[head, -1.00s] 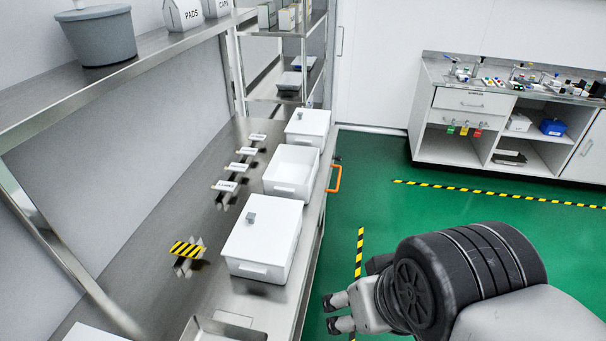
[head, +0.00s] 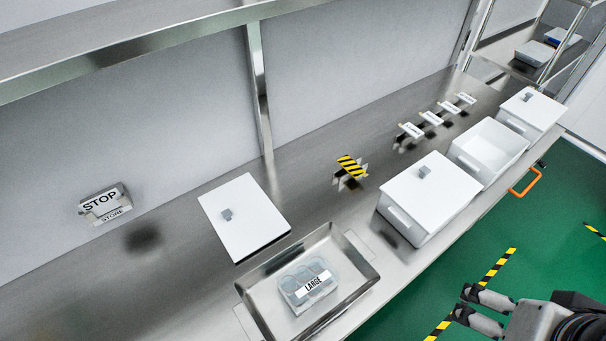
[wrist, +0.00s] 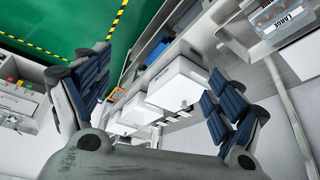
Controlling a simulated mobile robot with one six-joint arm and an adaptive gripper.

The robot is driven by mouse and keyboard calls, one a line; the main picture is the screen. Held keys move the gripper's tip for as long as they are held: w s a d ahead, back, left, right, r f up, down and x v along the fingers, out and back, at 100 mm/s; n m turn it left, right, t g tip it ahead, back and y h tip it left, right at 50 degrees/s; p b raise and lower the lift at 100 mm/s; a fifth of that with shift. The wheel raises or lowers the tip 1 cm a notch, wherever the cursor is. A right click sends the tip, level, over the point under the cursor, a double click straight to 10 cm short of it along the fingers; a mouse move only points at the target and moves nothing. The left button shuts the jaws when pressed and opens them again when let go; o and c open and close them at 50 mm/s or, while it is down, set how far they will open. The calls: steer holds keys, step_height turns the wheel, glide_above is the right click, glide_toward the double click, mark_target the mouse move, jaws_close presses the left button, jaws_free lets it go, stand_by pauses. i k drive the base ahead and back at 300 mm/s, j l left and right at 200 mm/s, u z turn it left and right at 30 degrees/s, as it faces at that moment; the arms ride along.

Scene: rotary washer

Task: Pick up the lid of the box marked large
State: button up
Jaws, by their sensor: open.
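The word LARGE is on a clear container (head: 308,287) in a shallow metal tray (head: 262,314); it also shows in the wrist view (wrist: 284,20). A flat white lid (head: 240,222) with a grey knob lies on the bench behind the tray. To its right stand a white box with its knobbed lid on (head: 430,192), an open white box (head: 488,148) and another lidded white box (head: 532,106). I cannot read a size mark on these boxes. My gripper (head: 466,304) is open and empty, off the bench's front edge. Its spread fingers (wrist: 155,75) show in the wrist view.
Small label signs (head: 432,118) stand behind the boxes, too small to read. A yellow-black striped block (head: 351,166) and a STOP/STORE sign (head: 103,205) stand farther back. An overhead shelf (head: 140,45) runs above. An orange handle (head: 525,182) juts from the front edge.

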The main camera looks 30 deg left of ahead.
mark_target(244, 218)
steer(key=u, duration=2)
steer(key=z, duration=2)
steer(key=u, duration=0.45)
steer(key=i+u, duration=0.1)
steer(key=u, duration=0.8)
steer(key=i+u, duration=0.1)
steer(key=u, duration=0.8)
